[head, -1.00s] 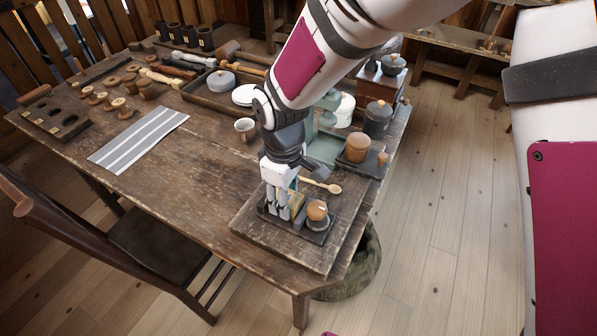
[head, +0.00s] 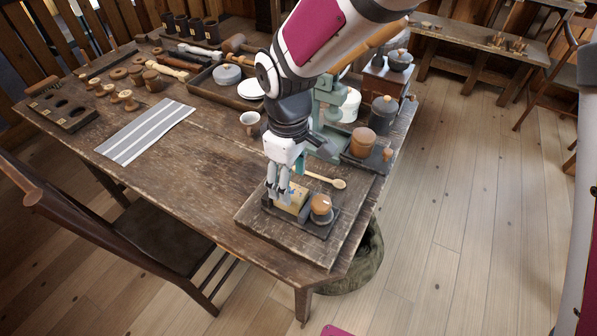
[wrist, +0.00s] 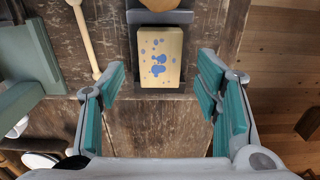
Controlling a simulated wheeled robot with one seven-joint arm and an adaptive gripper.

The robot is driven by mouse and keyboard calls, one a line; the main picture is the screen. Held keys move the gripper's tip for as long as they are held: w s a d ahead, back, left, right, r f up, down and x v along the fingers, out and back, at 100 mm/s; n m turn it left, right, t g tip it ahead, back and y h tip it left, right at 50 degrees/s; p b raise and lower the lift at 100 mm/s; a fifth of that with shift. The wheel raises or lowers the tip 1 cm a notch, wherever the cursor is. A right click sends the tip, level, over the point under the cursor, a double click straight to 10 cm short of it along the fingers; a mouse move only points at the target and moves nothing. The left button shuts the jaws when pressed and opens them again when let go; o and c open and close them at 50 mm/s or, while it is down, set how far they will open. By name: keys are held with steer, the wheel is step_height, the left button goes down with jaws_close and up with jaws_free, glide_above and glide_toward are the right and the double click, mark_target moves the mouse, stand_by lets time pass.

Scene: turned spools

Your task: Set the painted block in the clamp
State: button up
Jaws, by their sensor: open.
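The painted block (wrist: 160,57) is pale yellow with blue painted marks. It sits in a dark shallow tray, and in the head view the block (head: 294,200) is partly behind my fingers. My gripper (head: 279,188) is open and empty, pointing down close to the block. In the wrist view the two teal-padded fingers (wrist: 162,92) stand apart, with the block beyond and between their tips. A teal-green metal device, apparently the clamp (head: 325,108), stands behind my gripper on the table; its jaws are hidden by my arm. Part of it shows in the wrist view (wrist: 32,60).
A round wooden-topped piece (head: 321,204) shares the dark tray (head: 318,231) with the block. A wooden spoon (head: 326,180) lies behind it. A cup (head: 250,122), dark pots (head: 382,114) and a striped cloth (head: 146,132) stand around. The table's middle is bare.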

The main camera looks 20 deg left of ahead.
mark_target(294, 191)
step_height(294, 191, up, 8)
steer(key=shift+f, duration=0.15)
steer(key=d+r+m+t, duration=0.1)
steer(key=d+r+m, duration=0.4)
steer(key=d, duration=0.7)
steer(key=d+r+m, duration=0.3)
steer(key=d+r, duration=0.3)
steer(key=d, duration=0.6)
steer(key=s+d+m+t, duration=0.1)
steer(key=s+d+m, duration=0.8)
steer(key=s+d, duration=0.5)
steer(key=shift+s+f+t, duration=0.15)
steer(key=shift+s+t, duration=0.15)
